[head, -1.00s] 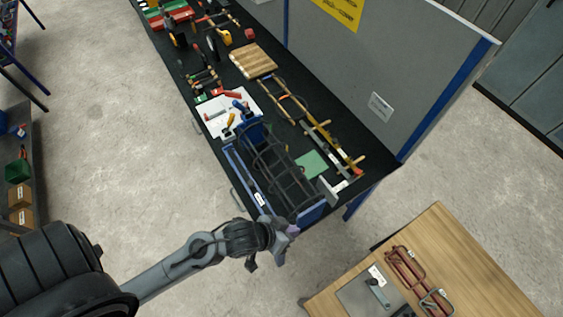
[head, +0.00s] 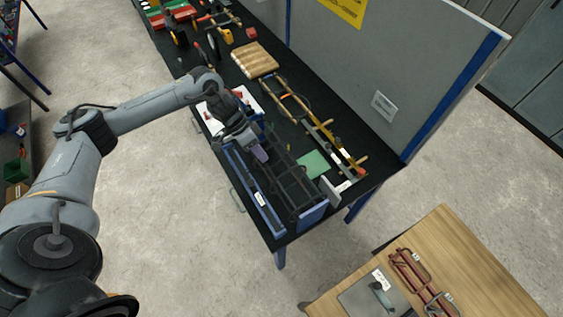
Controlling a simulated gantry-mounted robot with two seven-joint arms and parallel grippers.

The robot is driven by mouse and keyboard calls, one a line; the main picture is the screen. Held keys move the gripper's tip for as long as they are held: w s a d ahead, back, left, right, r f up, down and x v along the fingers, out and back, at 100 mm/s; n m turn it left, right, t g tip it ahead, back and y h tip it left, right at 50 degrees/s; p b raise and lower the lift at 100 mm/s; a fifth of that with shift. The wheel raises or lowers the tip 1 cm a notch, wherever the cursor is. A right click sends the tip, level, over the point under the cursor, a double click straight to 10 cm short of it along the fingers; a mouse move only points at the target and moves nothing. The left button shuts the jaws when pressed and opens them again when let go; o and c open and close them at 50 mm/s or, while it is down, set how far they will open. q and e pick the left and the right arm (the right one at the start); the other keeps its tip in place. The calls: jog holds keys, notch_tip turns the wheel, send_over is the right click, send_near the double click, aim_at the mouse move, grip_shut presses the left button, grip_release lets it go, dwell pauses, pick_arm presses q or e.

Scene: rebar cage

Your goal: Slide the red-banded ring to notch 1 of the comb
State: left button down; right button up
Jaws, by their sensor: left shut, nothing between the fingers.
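The dark rebar cage (head: 293,186) lies in a blue frame (head: 312,217) at the near end of the black bench. A blue rail with a white label (head: 261,199) runs along its left side. I cannot tell which part is the comb or make out its notches. No red band can be picked out on the cage's rings. My left gripper (head: 260,154) is shut and empty, pointing down over the far-left part of the cage. I cannot tell whether it touches a bar. My left arm hides the cage's far end. My right gripper is not in view.
A green pad (head: 314,164) and long tools lie right of the cage. A grey partition (head: 365,80) stands along the bench's right edge. A wooden table (head: 455,255) at lower right holds reddish-brown bent-bar frames (head: 408,268) and a grey plate (head: 365,298).

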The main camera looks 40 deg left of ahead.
pick_arm(q)
jog(key=w+a+r+t, duration=0.1)
jog(key=w+a+r, duration=0.2)
jog(key=r, duration=0.1)
jog(key=s+d+r+p+x, duration=0.1)
jog(key=d+p+x, duration=0.1)
jog(key=x, duration=0.9)
jog(key=shift+f+y+p, duration=0.25)
jog(key=shift+y+p, duration=0.05)
jog(key=shift+p, duration=0.6)
jog(key=shift+d, duration=0.15)
